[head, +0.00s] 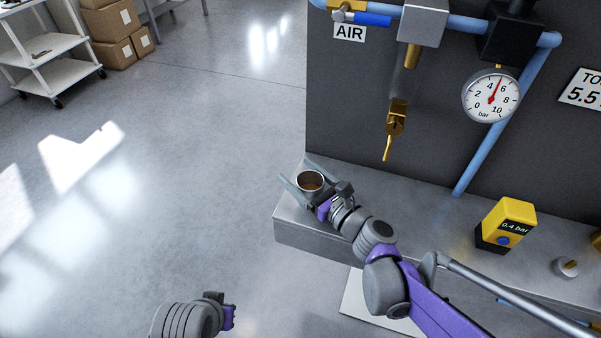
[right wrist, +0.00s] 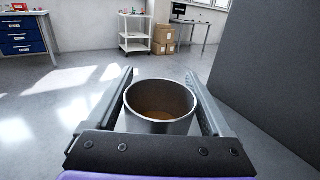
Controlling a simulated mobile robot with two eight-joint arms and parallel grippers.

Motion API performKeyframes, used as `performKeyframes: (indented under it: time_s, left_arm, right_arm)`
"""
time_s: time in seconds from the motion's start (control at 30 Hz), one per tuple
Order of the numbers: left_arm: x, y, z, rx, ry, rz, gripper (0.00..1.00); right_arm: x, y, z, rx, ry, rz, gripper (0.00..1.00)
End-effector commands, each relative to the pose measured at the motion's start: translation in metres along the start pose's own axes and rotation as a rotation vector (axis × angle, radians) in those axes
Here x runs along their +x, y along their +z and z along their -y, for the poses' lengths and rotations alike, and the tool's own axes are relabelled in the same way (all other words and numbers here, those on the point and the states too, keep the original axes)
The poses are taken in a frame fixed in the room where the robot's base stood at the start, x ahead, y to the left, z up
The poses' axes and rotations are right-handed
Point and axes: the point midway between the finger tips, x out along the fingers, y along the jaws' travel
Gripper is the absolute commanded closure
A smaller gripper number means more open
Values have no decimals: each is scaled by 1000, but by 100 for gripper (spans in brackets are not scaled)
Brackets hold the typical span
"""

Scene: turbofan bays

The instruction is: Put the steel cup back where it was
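The steel cup (head: 311,184) is over the left end of the grey bench (head: 420,215), upright, with something brown in its bottom. It also shows in the right wrist view (right wrist: 160,118), between the two fingers. My right gripper (head: 301,176) has one finger along each side of the cup, and both appear to touch its wall; it looks shut on it. The cup's base is hidden, so I cannot tell whether it touches the bench. My left gripper (head: 228,316) is low over the floor, and its fingers are not clear.
A brass valve with a spout (head: 394,125) hangs over the bench, right of the cup. A pressure gauge (head: 491,96) is on the dark panel. A yellow meter (head: 508,222) and a small metal knob (head: 566,267) stand farther right. Open floor lies left.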

Motion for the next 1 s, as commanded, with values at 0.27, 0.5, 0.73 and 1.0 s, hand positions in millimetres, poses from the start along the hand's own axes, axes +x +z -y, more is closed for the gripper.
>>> performKeyframes:
  time_s: [0.27, 0.5, 0.73, 1.0]
  left_arm:
    - [0, 0, 0, 0, 0, 0, 100]
    - [-4, -2, 0, 0, 0, -2, 100]
    - [-9, -3, 0, 0, 0, -3, 100]
    - [-14, -5, 0, 0, 0, -5, 100]
  right_arm:
    - [0, 0, 0, 0, 0, 0, 4]
    - [-13, 4, 1, -2, -3, -1, 4]
    - [-62, 5, 1, -2, -5, 0, 4]
    - [-109, 4, 1, -1, -3, 0, 4]
